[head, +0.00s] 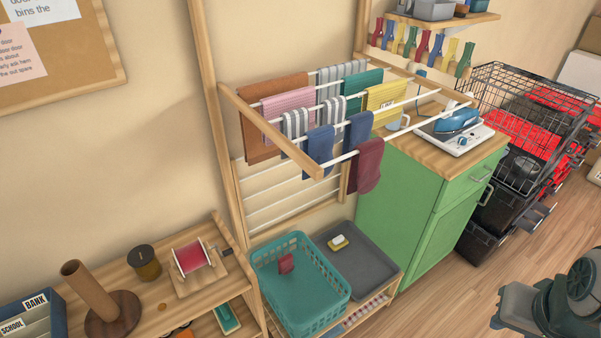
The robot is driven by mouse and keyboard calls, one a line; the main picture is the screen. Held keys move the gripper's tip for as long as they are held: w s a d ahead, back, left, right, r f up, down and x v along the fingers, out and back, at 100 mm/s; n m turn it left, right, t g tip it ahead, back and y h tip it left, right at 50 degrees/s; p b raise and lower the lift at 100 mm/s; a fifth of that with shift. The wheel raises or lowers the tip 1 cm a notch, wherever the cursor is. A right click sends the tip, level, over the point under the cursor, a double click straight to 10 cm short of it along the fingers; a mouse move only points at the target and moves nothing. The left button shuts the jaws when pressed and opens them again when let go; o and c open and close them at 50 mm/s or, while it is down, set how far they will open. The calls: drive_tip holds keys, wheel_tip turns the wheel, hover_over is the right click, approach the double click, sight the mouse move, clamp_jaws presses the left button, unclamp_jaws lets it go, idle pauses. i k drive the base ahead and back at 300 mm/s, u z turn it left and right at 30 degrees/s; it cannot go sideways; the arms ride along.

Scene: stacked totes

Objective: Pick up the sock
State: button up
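A maroon sock (369,168) hangs over the front bar of the wooden wall drying rack (270,133), near the bar's middle. Blue sock-like pieces (319,148) and (358,131) hang close behind it, to its left. A small dark red cloth-like item (286,263) lies in the teal basket below; I cannot tell if it is a sock. A dark grey-green part of my arm shows at the lower right, well away from the rack. My gripper's fingers do not show.
Striped, pink, brown, green and yellow cloths hang on the other bars. A green cabinet (430,205) with a blue iron (457,118) stands right of the rack. The teal basket (300,310) and a grey tray (375,265) sit below. Wood floor (440,300) is open at front right.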

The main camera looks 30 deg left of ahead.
sight(318, 146)
drive_tip(key=k, duration=0.5)
drive_tip(key=u, duration=1.4)
drive_tip(key=i, duration=0.2)
drive_tip(key=u, duration=0.1)
